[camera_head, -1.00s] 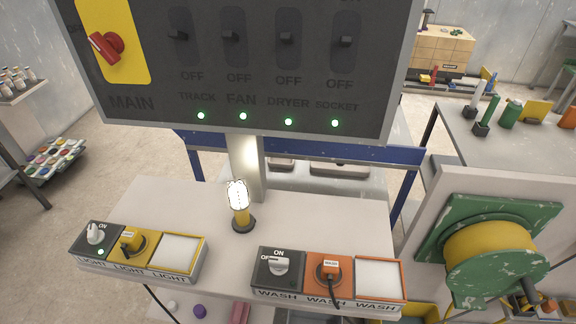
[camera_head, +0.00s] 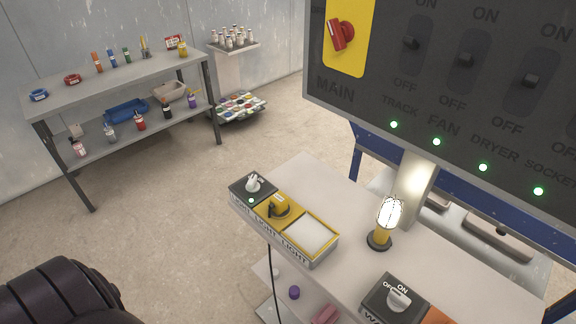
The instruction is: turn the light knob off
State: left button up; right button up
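The light knob (camera_head: 253,183) is a small white knob on a dark panel at the far left end of the yellow light box (camera_head: 312,256). A green indicator (camera_head: 251,201) is lit beside it. A yellow plug (camera_head: 279,206) sits in the box's middle section, and the pale square panel (camera_head: 311,233) is at its right end. The caged lamp (camera_head: 389,213) on the bench glows. Neither gripper is in view; only a dark part of my own body shows at the lower left.
The light box rests on a pale bench (camera_head: 345,195) with the wash knob (camera_head: 398,299) at the lower right. The switch board (camera_head: 445,90), with several lit green lights, overhangs the bench. A grey shelf (camera_head: 125,85) stands at the left. Open floor lies between.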

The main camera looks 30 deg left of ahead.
aim_at(252, 186)
jog(key=u, duration=1)
